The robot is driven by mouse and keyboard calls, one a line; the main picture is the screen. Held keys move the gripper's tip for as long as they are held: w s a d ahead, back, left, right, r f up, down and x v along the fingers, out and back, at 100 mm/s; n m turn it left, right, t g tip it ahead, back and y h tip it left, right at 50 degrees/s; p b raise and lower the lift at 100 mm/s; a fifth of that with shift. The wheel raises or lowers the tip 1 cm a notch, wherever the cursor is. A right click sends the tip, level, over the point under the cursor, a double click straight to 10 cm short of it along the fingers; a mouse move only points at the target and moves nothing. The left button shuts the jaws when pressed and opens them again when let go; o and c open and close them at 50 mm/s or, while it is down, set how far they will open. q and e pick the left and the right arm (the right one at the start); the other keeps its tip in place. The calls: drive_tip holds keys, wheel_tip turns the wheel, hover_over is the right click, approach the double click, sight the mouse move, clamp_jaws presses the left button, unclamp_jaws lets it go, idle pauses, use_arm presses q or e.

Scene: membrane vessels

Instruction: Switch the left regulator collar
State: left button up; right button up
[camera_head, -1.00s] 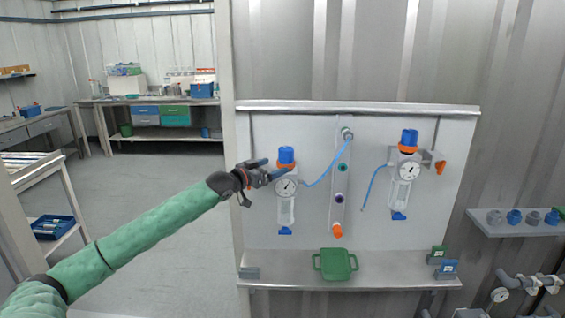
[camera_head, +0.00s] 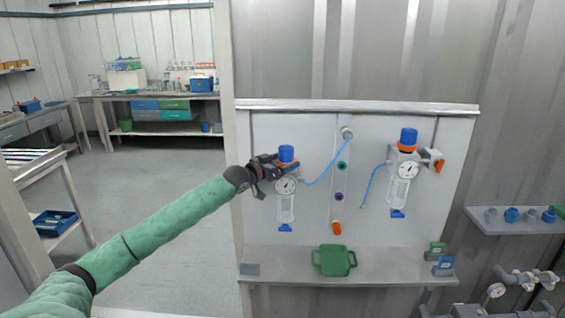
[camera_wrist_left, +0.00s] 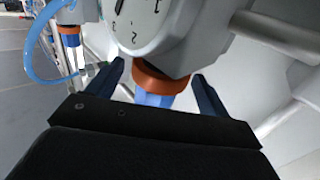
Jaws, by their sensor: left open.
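The left regulator has a blue knob (camera_head: 286,152), an orange collar just below it, a round gauge (camera_head: 286,186) and a clear bowl (camera_head: 286,208). In the left wrist view the orange collar (camera_wrist_left: 163,82) shows between the gauge body and the blue knob (camera_wrist_left: 154,99). My left gripper (camera_head: 288,166) is open, with one finger on each side of the collar and knob. The left wrist view shows gaps between the fingers and the collar, so it is not gripped. In the head view the fingers partly hide the collar. My right gripper is out of view.
The right regulator (camera_head: 401,190) hangs on the same panel, with an orange-handled valve (camera_head: 438,166) beside it. Blue tubes run near both regulators. A central manifold (camera_head: 339,185) stands between them. A green tray (camera_head: 334,260) sits on the ledge (camera_head: 290,262) below.

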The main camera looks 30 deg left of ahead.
use_arm(q)
drive_tip(key=c, duration=1.4)
drive_tip(key=shift+r, duration=0.85)
drive_tip(key=o, duration=1.4)
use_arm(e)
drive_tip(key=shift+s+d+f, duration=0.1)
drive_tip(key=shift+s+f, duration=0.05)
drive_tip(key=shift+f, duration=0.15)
use_arm(q)
drive_tip(key=shift+f, duration=0.1)
